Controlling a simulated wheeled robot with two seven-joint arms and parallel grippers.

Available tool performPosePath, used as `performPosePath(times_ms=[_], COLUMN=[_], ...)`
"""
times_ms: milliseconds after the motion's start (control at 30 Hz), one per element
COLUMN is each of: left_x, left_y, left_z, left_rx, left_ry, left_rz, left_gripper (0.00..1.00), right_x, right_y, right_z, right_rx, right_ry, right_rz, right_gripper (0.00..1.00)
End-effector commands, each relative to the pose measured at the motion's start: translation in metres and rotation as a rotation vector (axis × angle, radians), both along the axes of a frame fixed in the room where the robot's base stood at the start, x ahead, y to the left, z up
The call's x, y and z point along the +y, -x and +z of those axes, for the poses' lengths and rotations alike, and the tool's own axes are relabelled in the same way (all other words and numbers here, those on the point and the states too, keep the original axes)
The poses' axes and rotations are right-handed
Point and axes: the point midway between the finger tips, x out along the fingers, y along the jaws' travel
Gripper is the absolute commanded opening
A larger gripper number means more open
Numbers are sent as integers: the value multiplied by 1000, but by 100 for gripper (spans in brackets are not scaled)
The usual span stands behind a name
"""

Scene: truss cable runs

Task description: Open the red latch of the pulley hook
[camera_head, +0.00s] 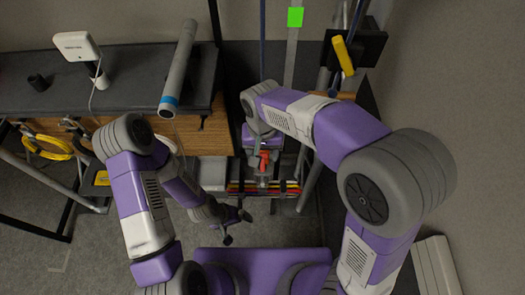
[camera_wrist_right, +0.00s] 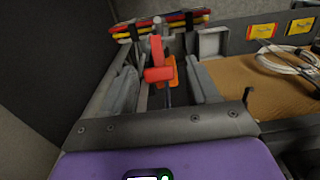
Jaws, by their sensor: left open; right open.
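The red latch (camera_head: 263,160) shows small near the middle of the head view, below my right wrist. In the right wrist view the red latch (camera_wrist_right: 157,62) stands upright with an orange part (camera_wrist_right: 171,74) behind it. My right gripper (camera_wrist_right: 160,82) is open, with one grey finger on each side of the latch. I cannot tell whether either finger touches it. The hook body is mostly hidden by my right gripper and wrist. My left gripper (camera_head: 232,226) is open and empty, lower in the head view and away from the latch.
A dark-topped bench (camera_head: 130,85) at the left holds a grey tube (camera_head: 179,68) with a blue band and a white device (camera_head: 78,46). A yellow cable coil (camera_head: 45,147) hangs below. A wall closes the right side.

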Motion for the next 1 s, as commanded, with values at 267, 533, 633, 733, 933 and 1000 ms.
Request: performPosePath(times_ms=[267,533,633,733,933,1000], left_x=[0,0,0,0,0,0], left_y=[0,0,0,0,0,0], left_z=[0,0,0,0,9,19], left_rx=[0,0,0,0,0,0], left_ry=[0,0,0,0,0,0], left_rz=[0,0,0,0,0,0], left_gripper=[100,100,100,100,100,100], right_x=[0,0,0,0,-1,-1], right_y=[0,0,0,0,2,4], right_z=[0,0,0,0,4,7], right_rx=[0,0,0,0,31,69], right_ry=[1,1,1,1,3,5], right_rz=[0,1,1,1,0,-1], right_gripper=[52,11,0,0,0,0])
